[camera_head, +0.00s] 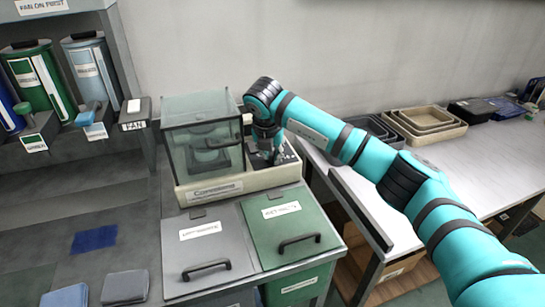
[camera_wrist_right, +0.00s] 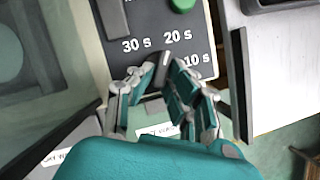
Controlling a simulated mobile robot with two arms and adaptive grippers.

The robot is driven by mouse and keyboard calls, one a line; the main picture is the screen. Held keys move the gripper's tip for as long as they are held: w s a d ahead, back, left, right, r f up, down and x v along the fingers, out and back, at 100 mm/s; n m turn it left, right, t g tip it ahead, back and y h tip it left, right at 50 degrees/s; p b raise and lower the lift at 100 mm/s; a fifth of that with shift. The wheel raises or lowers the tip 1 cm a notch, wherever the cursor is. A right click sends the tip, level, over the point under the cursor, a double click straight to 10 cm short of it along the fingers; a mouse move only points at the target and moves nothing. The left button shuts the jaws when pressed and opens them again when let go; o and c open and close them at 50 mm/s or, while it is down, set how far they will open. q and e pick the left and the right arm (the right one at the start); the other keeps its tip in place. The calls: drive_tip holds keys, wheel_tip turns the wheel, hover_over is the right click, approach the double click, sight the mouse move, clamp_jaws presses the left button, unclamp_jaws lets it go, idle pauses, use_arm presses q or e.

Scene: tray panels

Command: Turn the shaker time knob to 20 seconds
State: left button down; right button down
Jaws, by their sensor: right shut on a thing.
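The shaker's control panel (camera_wrist_right: 140,22) is dark with white marks 30 s, 20 s and 10 s. The dark time knob (camera_wrist_right: 161,75) sits below these marks. Its narrow end points up in the picture, just under the left part of the 20 s mark; its exact setting is hard to tell. My right gripper (camera_wrist_right: 162,66) is shut on the knob, one finger on each side, hiding much of it. In the head view the right gripper (camera_head: 268,150) reaches down to the panel beside the clear shaker box (camera_head: 202,140). My left gripper is not in view.
A green button (camera_wrist_right: 183,5) and a grey slider-like part (camera_wrist_right: 113,18) are on the panel. Grey (camera_head: 205,258) and green (camera_head: 290,232) lidded bins stand in front. A bench (camera_head: 440,165) with trays lies at right, under my right arm.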

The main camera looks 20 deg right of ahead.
drive_tip(key=shift+w+a+r+m+h, duration=0.1)
drive_tip(key=shift+m+h, duration=0.2)
drive_tip(key=shift+m, duration=0.3)
drive_tip(key=c, duration=1.3)
unclamp_jaws()
drive_tip(key=v, duration=1.2)
